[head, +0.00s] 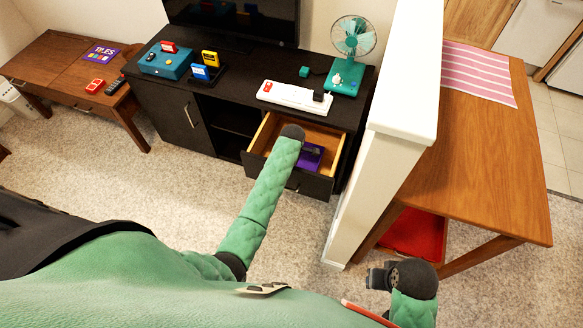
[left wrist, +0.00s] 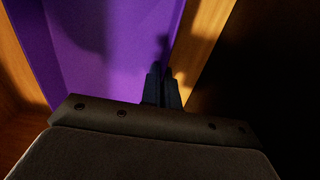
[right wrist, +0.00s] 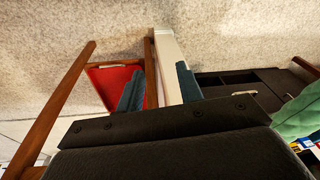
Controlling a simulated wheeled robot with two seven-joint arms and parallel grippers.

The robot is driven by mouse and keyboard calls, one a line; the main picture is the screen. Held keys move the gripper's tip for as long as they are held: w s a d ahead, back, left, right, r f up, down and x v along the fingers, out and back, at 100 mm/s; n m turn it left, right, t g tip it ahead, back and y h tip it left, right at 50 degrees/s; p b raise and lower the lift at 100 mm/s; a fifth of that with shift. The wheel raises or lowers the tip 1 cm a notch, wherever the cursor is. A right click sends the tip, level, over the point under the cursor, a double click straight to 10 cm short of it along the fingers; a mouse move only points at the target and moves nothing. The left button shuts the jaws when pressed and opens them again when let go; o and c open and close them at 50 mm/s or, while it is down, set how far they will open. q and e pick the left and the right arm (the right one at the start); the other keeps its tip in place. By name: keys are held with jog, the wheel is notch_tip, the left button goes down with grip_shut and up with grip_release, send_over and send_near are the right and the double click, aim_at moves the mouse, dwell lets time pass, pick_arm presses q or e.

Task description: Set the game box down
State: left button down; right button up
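A purple game box (head: 309,157) lies in the open drawer (head: 266,134), partly hidden by my left arm. In the left wrist view the purple box (left wrist: 110,50) fills the upper left, close to the drawer's wooden sides. My left gripper (left wrist: 163,88) is down at the drawer with its fingers close together at the box's edge, and appears shut on it. Shadow hides whether the box rests fully on the drawer floor. My right gripper (right wrist: 160,88) is open and empty; it also shows in the head view (head: 376,278) near the wooden table.
The dark cabinet (head: 225,85) carries a teal box, cartridges, a white keyboard-like device (head: 296,97) and a fan (head: 352,45). A white partition (head: 385,110) stands right of the drawer. A flat purple "TILES" item (head: 101,54) lies on the left table. Carpet in front is clear.

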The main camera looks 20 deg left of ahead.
pick_arm(q)
jog(key=shift+f, duration=0.15)
dwell(0.3)
jog(key=c, duration=2.1)
grip_release()
jog(key=shift+f, duration=0.15)
jog(key=o, duration=0.4)
notch_tip(320, 180, up, 12)
jog(key=shift+r+b, duration=0.15)
jog(key=shift+b, duration=0.35)
